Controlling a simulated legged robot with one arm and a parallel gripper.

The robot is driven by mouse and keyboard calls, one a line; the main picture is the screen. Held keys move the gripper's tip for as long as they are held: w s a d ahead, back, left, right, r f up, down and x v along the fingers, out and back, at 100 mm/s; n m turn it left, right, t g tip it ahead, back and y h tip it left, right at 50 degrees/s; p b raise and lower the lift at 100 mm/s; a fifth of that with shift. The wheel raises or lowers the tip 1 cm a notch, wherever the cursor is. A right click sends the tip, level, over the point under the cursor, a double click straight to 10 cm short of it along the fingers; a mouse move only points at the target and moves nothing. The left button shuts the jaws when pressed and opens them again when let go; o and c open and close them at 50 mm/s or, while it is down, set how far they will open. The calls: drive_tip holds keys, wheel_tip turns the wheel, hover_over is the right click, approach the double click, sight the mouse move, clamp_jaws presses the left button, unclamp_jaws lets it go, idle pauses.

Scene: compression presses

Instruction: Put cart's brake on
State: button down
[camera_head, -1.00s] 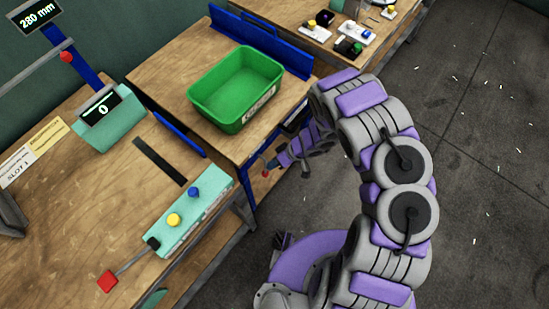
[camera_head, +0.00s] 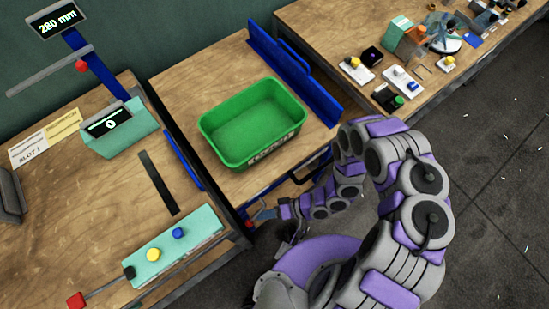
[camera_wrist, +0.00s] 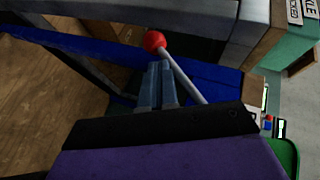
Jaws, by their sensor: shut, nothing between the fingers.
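The cart has a wooden top (camera_head: 205,75) and blue rails, and stands between two workbenches. A lever with a red ball knob (camera_head: 249,225) is low at its near left corner. In the wrist view, the red knob (camera_wrist: 154,40) sits on a slanting grey rod (camera_wrist: 182,75). My gripper (camera_head: 261,214) is low beside the cart's near side, close to the knob. In the wrist view, my gripper's fingers (camera_wrist: 157,84) are together and empty, just below the knob and left of the rod. I cannot tell whether they touch the lever.
A green bin (camera_head: 250,155) sits on the cart. The left bench (camera_head: 70,215) carries a teal button box (camera_head: 190,255) and a press display (camera_head: 115,125). The right bench (camera_head: 330,30) holds several small parts. Dark floor (camera_head: 490,190) is open at right.

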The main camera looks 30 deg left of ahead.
drive_tip(key=shift+s+a+r, duration=0.2)
drive_tip(key=shift+s, duration=0.25)
drive_tip(key=shift+s+a+r, duration=0.15)
drive_tip(key=shift+s+r, duration=0.05)
drive_tip(key=shift+s, duration=0.3)
idle(0.5)
drive_tip(key=w+d+r+b, duration=0.1)
drive_tip(key=w+d+b, duration=0.1)
drive_tip(key=w+d, duration=0.7)
drive_tip(key=d, duration=0.2)
drive_tip(key=shift+d, duration=0.35)
drive_tip(key=shift+w, duration=0.1)
idle(0.4)
